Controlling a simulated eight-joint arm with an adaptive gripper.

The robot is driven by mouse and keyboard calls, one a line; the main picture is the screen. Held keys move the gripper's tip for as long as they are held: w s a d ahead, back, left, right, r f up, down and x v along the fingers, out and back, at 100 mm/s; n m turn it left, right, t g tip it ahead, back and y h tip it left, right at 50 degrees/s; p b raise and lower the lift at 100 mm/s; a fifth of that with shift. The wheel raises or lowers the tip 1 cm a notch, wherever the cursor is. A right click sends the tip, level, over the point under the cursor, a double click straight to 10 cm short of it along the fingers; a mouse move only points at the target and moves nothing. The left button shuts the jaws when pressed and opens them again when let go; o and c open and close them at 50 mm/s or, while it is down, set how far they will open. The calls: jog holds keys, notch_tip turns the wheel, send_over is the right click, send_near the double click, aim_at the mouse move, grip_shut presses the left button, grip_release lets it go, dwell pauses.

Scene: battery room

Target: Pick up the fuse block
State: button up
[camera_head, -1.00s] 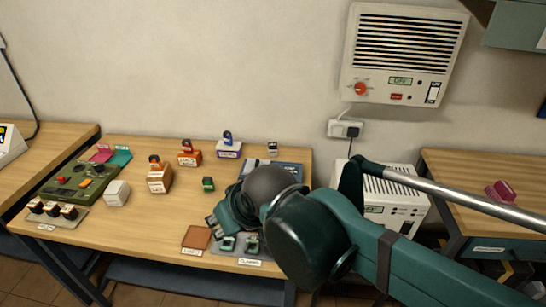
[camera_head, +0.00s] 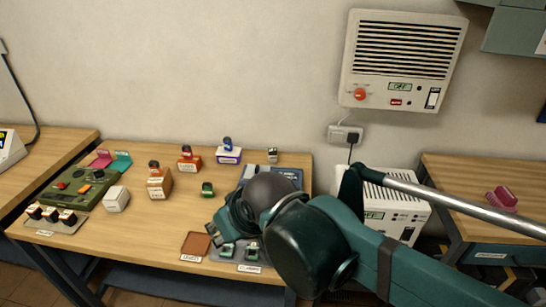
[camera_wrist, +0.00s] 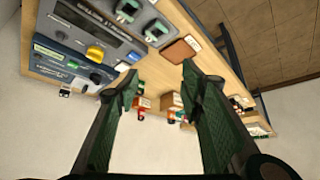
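No label that I can read marks the fuse block, so I cannot tell for sure which item it is. A small dark green block (camera_head: 207,189) stands alone near the middle of the wooden table (camera_head: 150,232). A white block (camera_head: 116,198) stands farther left. My gripper (camera_head: 222,222) is over the table's right part, above the tray with green pieces; my arm hides part of that area. In the wrist view my gripper (camera_wrist: 158,85) is open, its two fingers wide apart with nothing held between them.
A brown pad (camera_head: 195,245) and a grey tray (camera_head: 228,259) with green pieces lie near the front edge. A blue device (camera_wrist: 62,45) is close by. Orange-brown boxes (camera_head: 159,187) and a green panel (camera_head: 70,190) stand left. The table's front middle is clear.

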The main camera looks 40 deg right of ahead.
jog(key=shift+c, duration=0.7)
jog(key=w+d+r+m+g+p, duration=0.2)
jog(key=w+d+r+m+p, duration=0.35)
jog(key=w, duration=0.55)
jog(key=m+g+p, duration=0.5)
jog(key=m+p, duration=0.4)
jog(key=m, duration=0.9)
send_over(274, 150)
jog(key=a, duration=0.1)
notch_tip(274, 150, down, 13)
jog(key=shift+r, duration=0.1)
jog(key=shift+d+f+m, duration=0.45)
jog(key=shift+d+f, duration=0.05)
jog(key=shift+f, duration=0.1)
